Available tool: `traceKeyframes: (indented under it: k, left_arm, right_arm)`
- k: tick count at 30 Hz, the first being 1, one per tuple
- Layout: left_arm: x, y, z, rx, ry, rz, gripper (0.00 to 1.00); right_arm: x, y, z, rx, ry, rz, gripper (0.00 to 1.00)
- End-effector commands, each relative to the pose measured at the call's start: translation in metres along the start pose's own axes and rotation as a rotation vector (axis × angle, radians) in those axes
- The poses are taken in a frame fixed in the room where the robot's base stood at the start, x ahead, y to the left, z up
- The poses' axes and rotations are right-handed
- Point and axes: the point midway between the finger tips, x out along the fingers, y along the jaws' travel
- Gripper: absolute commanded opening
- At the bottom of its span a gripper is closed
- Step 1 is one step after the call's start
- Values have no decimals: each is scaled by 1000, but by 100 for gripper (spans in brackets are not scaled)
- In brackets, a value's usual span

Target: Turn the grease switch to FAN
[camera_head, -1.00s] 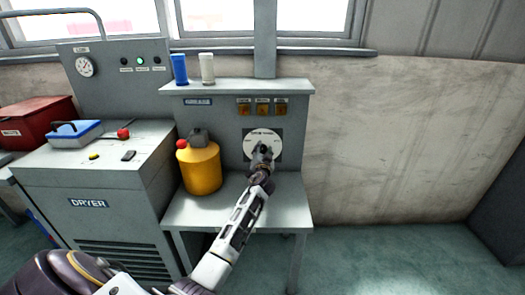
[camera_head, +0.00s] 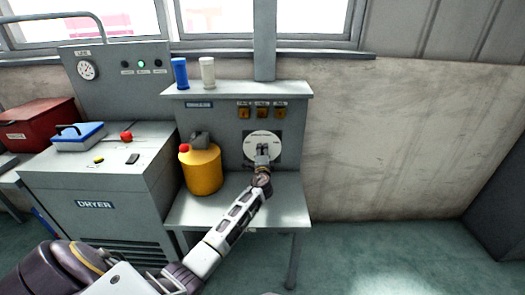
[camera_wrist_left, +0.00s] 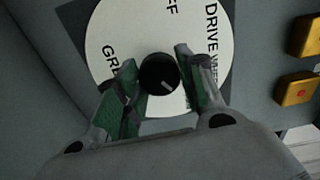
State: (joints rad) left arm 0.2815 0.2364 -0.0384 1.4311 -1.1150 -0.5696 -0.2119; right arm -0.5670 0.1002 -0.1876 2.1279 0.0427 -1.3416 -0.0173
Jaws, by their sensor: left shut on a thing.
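The grease switch is a round black knob (camera_wrist_left: 159,74) on a white dial plate (camera_head: 263,138) on the grey panel. The plate also fills the top of the left wrist view (camera_wrist_left: 128,25), with partly visible lettering "FF", "DRIVE" and "GRE". The knob's pale pointer line slants to the lower right in that view. I cannot read FAN there. My left gripper (camera_head: 263,149) is at the dial; in the left wrist view its green-padded fingers (camera_wrist_left: 160,85) are on either side of the knob, shut on it. My right gripper is not in view.
A yellow jug (camera_head: 203,170) stands on the bench left of my left arm. Amber switches (camera_head: 262,113) sit above the dial. Blue (camera_head: 180,72) and white (camera_head: 207,71) cylinders stand on the shelf. The dryer (camera_head: 95,185) is at left; the wall at right is clear.

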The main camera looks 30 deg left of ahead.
Motion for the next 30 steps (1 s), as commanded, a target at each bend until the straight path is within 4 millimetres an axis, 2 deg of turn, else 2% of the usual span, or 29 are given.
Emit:
traceKeyframes:
  k: [6, 12, 27, 28, 30]
  left_arm:
    - [0, 0, -1, 151, 3, 1, 14]
    - [0, 1, -1, 228, 3, 1, 14]
    - [-1, 2, -1, 256, 2, 2, 14]
    - [-1, 2, -1, 256, 3, 2, 40]
    - [-1, 2, -1, 256, 2, 2, 49]
  right_arm:
    - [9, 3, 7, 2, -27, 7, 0]
    - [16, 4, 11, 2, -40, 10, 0]
    - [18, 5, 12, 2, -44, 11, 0]
    - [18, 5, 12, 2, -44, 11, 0]
    - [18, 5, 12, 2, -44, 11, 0]
